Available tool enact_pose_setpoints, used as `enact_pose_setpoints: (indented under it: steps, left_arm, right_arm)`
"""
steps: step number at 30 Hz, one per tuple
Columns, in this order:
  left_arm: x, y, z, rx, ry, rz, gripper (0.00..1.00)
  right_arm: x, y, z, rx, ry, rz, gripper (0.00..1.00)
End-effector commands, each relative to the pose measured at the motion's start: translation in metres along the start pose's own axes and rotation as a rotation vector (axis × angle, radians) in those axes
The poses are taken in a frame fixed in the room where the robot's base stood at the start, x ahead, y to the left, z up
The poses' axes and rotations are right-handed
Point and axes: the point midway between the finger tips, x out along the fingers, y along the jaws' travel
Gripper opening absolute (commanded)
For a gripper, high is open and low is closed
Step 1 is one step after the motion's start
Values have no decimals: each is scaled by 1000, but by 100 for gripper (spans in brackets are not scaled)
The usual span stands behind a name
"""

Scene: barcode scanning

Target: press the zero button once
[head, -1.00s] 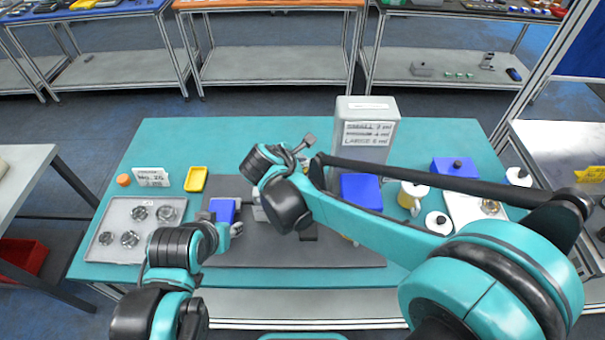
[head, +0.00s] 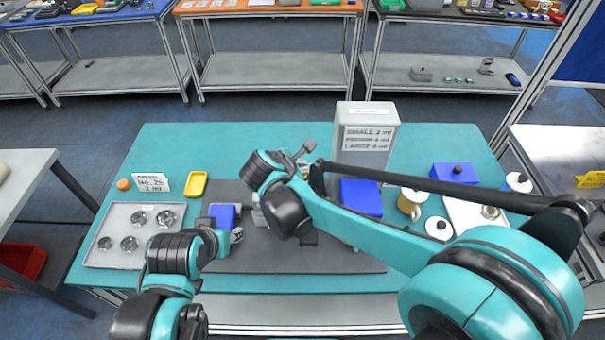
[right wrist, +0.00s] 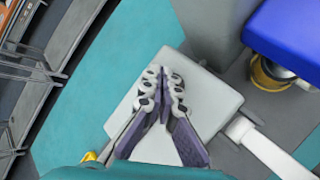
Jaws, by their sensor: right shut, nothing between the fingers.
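My right gripper (right wrist: 165,82) is shut and empty in the right wrist view. Its fingertips overlap a pale grey square plate (right wrist: 205,103); I cannot tell whether they touch it. In the head view this gripper is mostly hidden behind my right wrist. I cannot make out a zero button in either view; the fingers cover part of the plate. My left gripper (head: 236,237) is low in the head view, beside a blue block (head: 222,215). Its fingers are too small and covered to judge.
A grey box with a printed sign (head: 366,140) stands behind my right arm. A blue box (head: 361,197) is right of my right wrist, also in the wrist view (right wrist: 290,35). A tray (head: 108,228) with metal parts lies left, near a yellow dish (head: 197,184).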

Motion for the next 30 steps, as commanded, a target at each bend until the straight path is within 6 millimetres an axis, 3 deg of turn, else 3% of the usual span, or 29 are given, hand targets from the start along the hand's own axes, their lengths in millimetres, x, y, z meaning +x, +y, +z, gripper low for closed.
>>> enact_pose_setpoints:
  steps: [30]
  left_arm:
    - [6,0,4,0,0,0,40]
  right_arm:
    - [6,-4,-4,0,0,0,0]
